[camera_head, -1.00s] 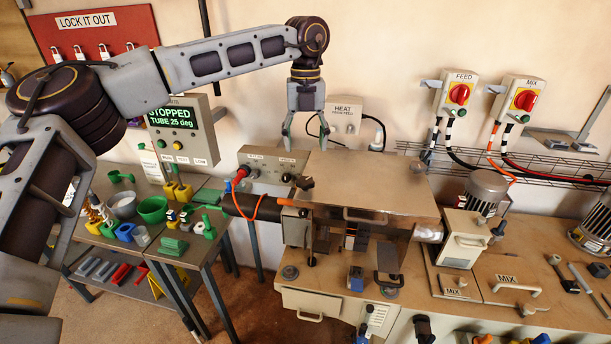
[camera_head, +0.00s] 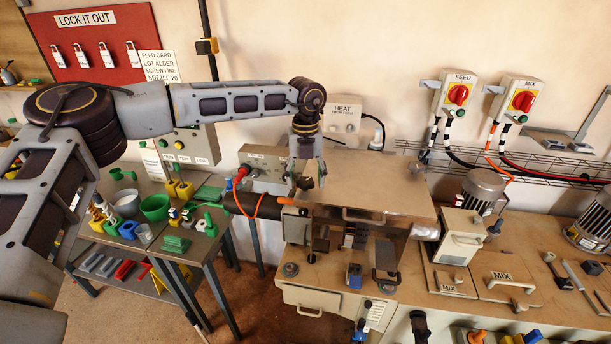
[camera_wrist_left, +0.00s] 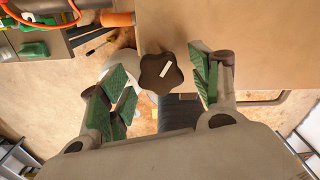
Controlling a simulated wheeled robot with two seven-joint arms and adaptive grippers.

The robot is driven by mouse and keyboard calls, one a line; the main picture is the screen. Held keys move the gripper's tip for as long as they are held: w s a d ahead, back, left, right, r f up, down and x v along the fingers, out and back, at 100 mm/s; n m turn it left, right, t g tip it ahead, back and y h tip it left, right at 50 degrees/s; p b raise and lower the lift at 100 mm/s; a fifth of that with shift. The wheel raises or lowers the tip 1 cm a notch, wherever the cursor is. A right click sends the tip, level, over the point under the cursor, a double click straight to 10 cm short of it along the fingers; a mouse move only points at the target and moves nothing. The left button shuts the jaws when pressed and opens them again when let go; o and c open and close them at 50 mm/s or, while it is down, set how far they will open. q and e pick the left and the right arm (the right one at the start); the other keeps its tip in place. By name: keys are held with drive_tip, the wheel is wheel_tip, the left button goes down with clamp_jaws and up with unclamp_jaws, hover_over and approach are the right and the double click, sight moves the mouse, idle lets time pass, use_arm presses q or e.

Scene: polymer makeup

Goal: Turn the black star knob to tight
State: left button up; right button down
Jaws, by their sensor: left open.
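The black star knob (camera_wrist_left: 162,72) shows in the left wrist view, dark, with rounded lobes and a pale mark across its face. My left gripper (camera_head: 307,178) points down over the knob. In the left wrist view its green-padded fingers (camera_wrist_left: 163,82) are open, one on each side of the knob, with a visible gap on both sides. Whether the fingertips are level with the knob is hard to tell. My right gripper is not in view.
A control box (camera_head: 265,168) stands behind the knob, and a dark barrel with an orange cable (camera_head: 262,206) lies to its left. The HEAT box (camera_head: 343,113) is on the wall behind. A side table (camera_head: 185,262) holds cups and small parts.

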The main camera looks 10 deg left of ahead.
use_arm(q)
drive_tip(key=shift+c, duration=0.5)
drive_tip(key=c, duration=0.9)
drive_tip(key=shift+c, duration=0.2)
